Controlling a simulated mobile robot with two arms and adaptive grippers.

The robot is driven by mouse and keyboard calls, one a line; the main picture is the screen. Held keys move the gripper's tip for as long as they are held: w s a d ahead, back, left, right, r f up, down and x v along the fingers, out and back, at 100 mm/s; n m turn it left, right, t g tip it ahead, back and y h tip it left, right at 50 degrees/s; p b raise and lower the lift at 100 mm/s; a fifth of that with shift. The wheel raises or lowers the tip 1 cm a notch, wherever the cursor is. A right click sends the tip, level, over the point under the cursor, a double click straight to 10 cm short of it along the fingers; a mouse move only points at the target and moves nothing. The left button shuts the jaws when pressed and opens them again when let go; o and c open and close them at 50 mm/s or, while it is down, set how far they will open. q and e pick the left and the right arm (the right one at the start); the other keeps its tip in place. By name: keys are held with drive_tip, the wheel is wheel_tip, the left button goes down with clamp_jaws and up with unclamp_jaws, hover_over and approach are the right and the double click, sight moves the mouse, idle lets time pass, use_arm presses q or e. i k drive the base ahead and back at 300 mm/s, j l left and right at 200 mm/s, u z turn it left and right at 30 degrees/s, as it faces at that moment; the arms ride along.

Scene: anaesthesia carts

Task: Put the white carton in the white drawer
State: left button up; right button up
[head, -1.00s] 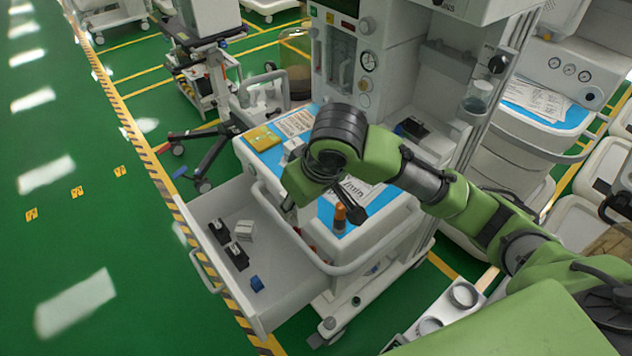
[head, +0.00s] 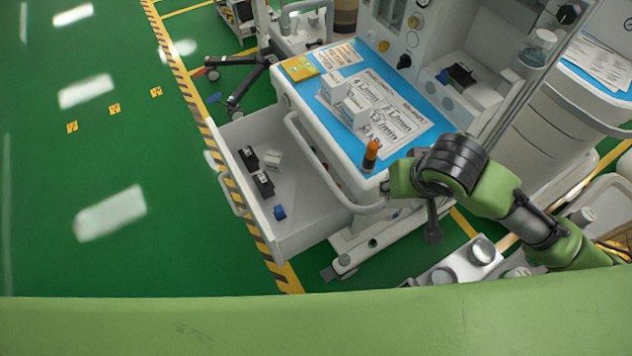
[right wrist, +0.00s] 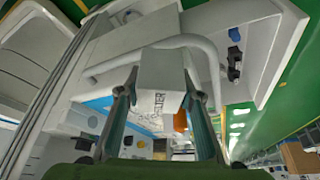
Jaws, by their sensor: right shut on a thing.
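The white drawer (head: 310,215) is pulled out of the cart at the left of the cart top. My left gripper is not in view.
Two white cartons (head: 354,109) stand on printed sheets on the blue cart top (head: 425,105). An orange-capped bottle (head: 371,153) stands at its near edge. A white rail (head: 325,170) runs between cart top and drawer. Green floor is clear at left.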

sight(307, 201)
drive_tip(key=i+j+z, duration=0.1)
drive_tip(key=z, duration=0.3)
drive_tip(key=j+z, duration=0.4)
drive_tip(key=i+j+z, duration=0.1)
drive_tip(key=j+z, duration=0.15)
drive_tip(key=z, duration=0.2)
drive_tip(key=j+z, duration=0.25)
drive_tip(key=z, duration=0.15)
drive_tip(key=j, duration=0.4)
drive_tip(key=k+j+z, duration=0.15)
drive_tip(key=j, duration=0.65)
drive_tip(key=k+j+z, duration=0.15)
drive_tip(key=j, duration=0.25)
drive_tip(key=k+j, duration=0.1)
drive_tip(key=j, duration=0.3)
drive_tip(key=k+j+z, duration=0.15)
drive_tip(key=j, duration=0.6)
drive_tip(key=k+z, duration=0.05)
